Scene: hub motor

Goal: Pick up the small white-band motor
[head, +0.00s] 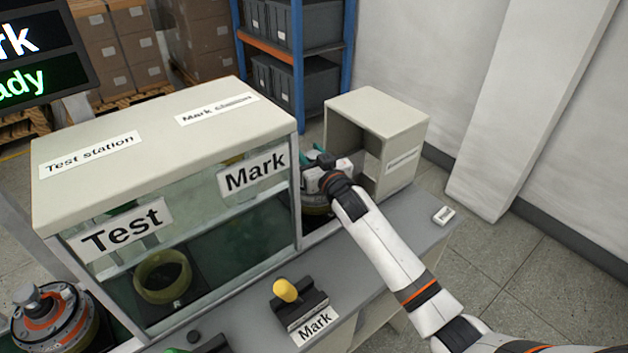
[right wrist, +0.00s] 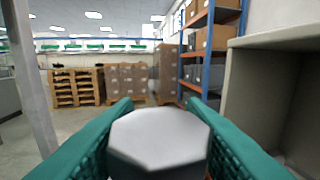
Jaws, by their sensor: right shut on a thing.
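My right gripper (head: 322,163) is at the gap between the glass-fronted station and the open grey box. In the right wrist view its teal fingers are shut on a pale grey, many-sided knob (right wrist: 158,138). In the head view a round motor (head: 316,204) with a dull yellow-olive edge shows just below the gripper, partly hidden by the arm and the station; its band colour is unclear. Another motor (head: 52,325) with an orange-red ring and a grey top knob stands at the lower left. My left gripper is not in view.
The station (head: 165,130) has "Test" and "Mark" labels, with an olive ring (head: 163,277) inside. The open grey box (head: 402,160) stands close to the right of the gripper. A yellow-topped lever (head: 286,290) is on the bench front. A blue rack (head: 298,70) stands behind.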

